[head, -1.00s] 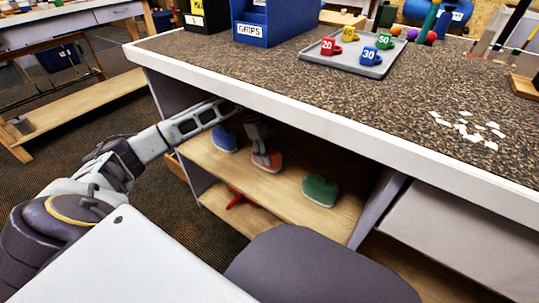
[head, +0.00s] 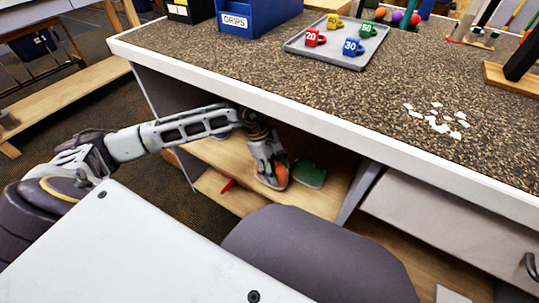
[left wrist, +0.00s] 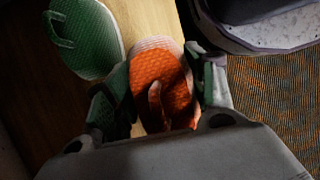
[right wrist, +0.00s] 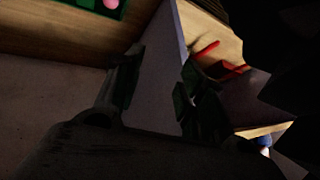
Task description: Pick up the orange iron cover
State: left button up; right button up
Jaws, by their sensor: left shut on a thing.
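The orange iron cover (head: 272,180), with a pale rim, is at the front edge of the open shelf, close to the green cover (head: 311,174). My left gripper (head: 268,168) reaches in under the counter top and is shut on the orange cover. In the left wrist view, the orange cover (left wrist: 172,72) sits between the two fingers, with its loop toward the palm. I cannot tell whether it is clear of the shelf. My right gripper (right wrist: 158,95) is open and empty in the dark right wrist view.
The wooden shelf (head: 222,152) lies under the overhanging counter (head: 300,85). A red item (head: 228,186) lies on the lower board. A grey tray (head: 340,52) of numbered pieces and white scraps (head: 440,118) are on the counter. A grey seat-like shape (head: 310,250) stands in front.

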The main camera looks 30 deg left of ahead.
pick_arm(q)
jog(key=shift+s+d, duration=0.65)
jog(key=shift+d, duration=0.1)
jog(key=shift+s+d, duration=0.3)
jog(key=shift+d, duration=0.05)
pick_arm(e)
jog(key=shift+w+d+r, duration=0.1)
jog(key=shift+d+r, duration=0.1)
jog(key=shift+r, duration=0.6)
jog(key=shift+a, duration=0.2)
jog(key=shift+d, duration=0.2)
jog(key=shift+a, duration=0.1)
